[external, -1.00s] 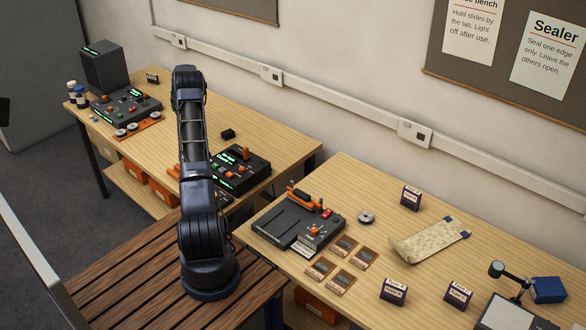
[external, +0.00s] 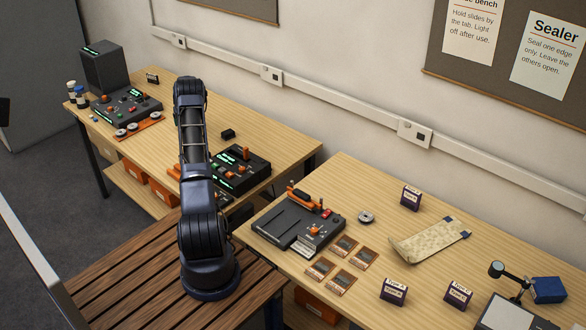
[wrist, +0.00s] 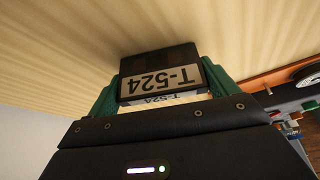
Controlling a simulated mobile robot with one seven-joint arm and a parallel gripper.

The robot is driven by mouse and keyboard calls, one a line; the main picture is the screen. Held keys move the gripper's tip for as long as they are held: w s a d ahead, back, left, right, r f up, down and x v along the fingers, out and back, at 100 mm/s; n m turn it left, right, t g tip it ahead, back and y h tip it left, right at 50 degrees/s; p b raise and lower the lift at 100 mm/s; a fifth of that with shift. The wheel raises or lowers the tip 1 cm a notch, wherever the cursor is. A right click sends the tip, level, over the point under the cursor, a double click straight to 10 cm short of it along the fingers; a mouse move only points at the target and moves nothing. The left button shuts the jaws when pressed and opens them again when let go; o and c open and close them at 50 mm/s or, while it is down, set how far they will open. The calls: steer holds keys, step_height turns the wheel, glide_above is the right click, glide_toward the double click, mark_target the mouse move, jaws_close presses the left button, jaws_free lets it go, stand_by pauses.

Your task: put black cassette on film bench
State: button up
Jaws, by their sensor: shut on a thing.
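My gripper (wrist: 163,92) shows in the wrist view, its green fingers on both sides of a black cassette (wrist: 160,60) with a white label reading T-524. The gripper is shut on the cassette. Pale wood fills the view beyond it; I cannot tell whether the cassette touches it. In the external view my own arm hides the gripper and the cassette. No film bench is named in view. The left wooden table (external: 200,108) carries a dark control unit (external: 125,104) with an orange strip of round reels (external: 138,126) before it.
A small black block (external: 228,134) and a control unit with green displays (external: 240,169) stand on the left table's right part. A gap separates it from the right table (external: 345,190), which holds a splicer-like machine (external: 290,228), brown cards and several small boxes.

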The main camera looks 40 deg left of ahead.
steer(key=o, duration=0.9)
steer(key=shift+f, duration=0.15)
steer(key=v, duration=1.2)
steer(key=shift+d, duration=0.1)
